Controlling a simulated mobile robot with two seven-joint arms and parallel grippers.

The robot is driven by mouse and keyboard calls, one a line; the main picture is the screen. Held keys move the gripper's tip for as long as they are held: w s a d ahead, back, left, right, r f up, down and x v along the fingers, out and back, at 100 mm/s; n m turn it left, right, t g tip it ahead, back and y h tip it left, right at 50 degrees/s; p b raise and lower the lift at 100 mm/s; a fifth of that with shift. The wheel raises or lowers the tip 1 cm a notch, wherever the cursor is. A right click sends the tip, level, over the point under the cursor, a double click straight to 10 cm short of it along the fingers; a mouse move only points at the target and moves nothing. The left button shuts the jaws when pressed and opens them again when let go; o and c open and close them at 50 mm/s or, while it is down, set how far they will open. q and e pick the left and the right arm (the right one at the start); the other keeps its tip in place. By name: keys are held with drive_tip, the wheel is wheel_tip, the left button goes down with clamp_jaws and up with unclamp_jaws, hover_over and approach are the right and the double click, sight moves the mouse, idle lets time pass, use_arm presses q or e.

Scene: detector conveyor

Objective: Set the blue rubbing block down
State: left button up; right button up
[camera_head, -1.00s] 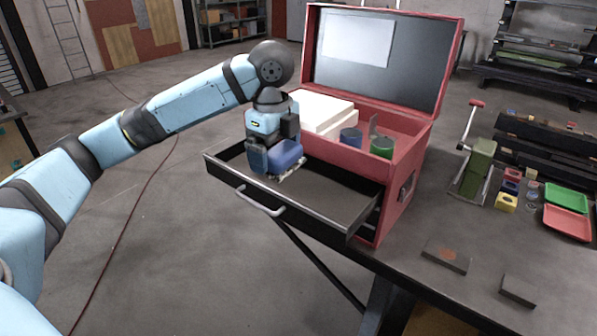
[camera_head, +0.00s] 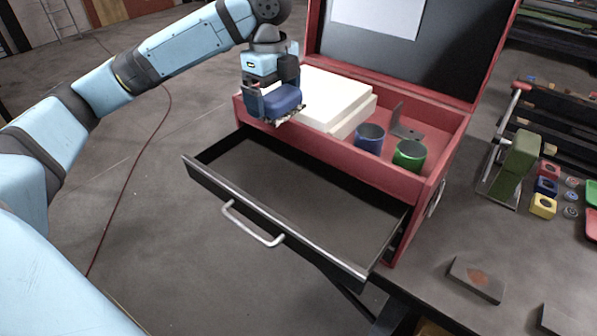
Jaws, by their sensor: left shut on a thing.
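The blue rubbing block (camera_head: 279,101) is a blue, rounded block with a pale underside. My left gripper (camera_head: 268,92) is shut on it and holds it up, in front of the left end of the red toolbox (camera_head: 385,176) in the picture, above the back of the open drawer. The dark drawer (camera_head: 285,195) is pulled out and its floor looks empty. The gripper hides part of the block, and I cannot tell whether the block overlaps the toolbox rim. My right gripper does not show.
White boxes (camera_head: 333,97), a blue cup (camera_head: 370,138) and a green cup (camera_head: 409,154) stand in the toolbox, its lid (camera_head: 420,60) raised. A green lever press (camera_head: 515,165) and small coloured blocks are on the workbench (camera_head: 425,260) at right. The drawer handle (camera_head: 250,224) juts out in front.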

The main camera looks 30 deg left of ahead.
use_arm(q)
drive_tip(key=p, duration=0.1)
hover_over(279, 184)
wheel_tip(279, 184, down, 16)
drive_tip(key=shift+a+f, duration=0.1)
drive_tip(key=shift+f, duration=0.1)
wheel_tip(279, 184, down, 3)
drive_tip(key=shift+w+f+p, duration=0.1)
drive_tip(key=shift+f+p, duration=0.05)
drive_tip(key=shift+p, duration=0.15)
drive_tip(key=o, duration=0.5)
drive_tip(key=shift+f, duration=0.1)
drive_tip(key=shift+o, duration=0.2)
wheel_tip(279, 184, up, 12)
drive_tip(key=b, duration=0.1)
drive_tip(key=shift+b, duration=0.3)
